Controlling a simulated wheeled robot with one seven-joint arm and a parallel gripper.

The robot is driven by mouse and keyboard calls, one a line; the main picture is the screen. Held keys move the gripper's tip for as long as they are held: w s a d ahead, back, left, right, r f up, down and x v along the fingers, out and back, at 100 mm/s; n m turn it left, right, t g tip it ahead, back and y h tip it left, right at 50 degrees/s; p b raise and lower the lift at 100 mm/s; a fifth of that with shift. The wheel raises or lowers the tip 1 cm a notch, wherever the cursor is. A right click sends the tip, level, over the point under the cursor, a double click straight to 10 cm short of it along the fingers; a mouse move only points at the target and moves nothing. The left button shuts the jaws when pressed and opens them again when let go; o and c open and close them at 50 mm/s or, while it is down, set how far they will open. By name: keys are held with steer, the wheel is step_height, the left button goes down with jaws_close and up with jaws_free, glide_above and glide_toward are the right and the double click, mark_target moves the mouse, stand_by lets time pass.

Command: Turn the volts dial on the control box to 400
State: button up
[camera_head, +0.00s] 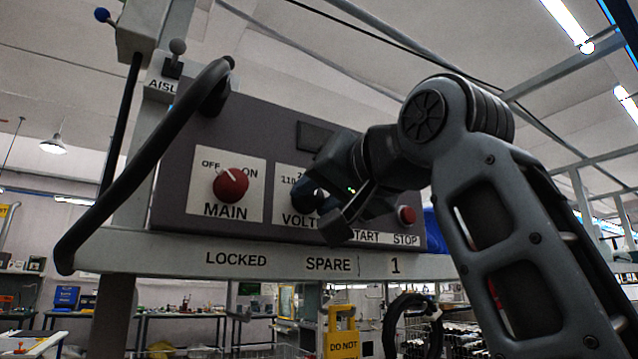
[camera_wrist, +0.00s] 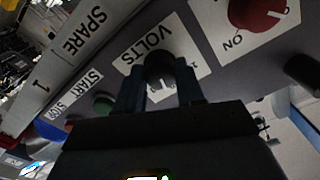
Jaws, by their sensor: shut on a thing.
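The grey control box (camera_head: 300,130) carries the black volts dial (camera_head: 306,190) on a white plate lettered VOLTS. In the head view my gripper hides much of the dial and plate; only part of the scale, such as 110, shows. The wrist view shows the volts dial (camera_wrist: 160,68) between my two fingers. My gripper (camera_wrist: 160,88) is shut on the dial, one finger on each side. I cannot see the dial's pointer or a 400 mark clearly, so its setting cannot be told.
The red MAIN knob (camera_head: 231,185) is left of the volts dial, its white line toward OFF. A red stop button (camera_head: 407,215) is on the right, near my wrist. A green button (camera_wrist: 103,106) shows in the wrist view.

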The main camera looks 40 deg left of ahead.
steer(key=m+p, duration=0.3)
steer(key=m, duration=0.1)
steer(key=shift+r, duration=0.15)
steer(key=shift+m+p, duration=0.65)
steer(key=shift+m, duration=0.25)
steer(key=o, duration=1)
steer(key=shift+o, duration=0.2)
steer(key=b+v, duration=0.1)
steer(key=v, duration=0.6)
steer(key=shift+s+d+b, duration=0.15)
steer(key=shift+d+b, duration=0.2)
steer(key=shift+f, duration=0.25)
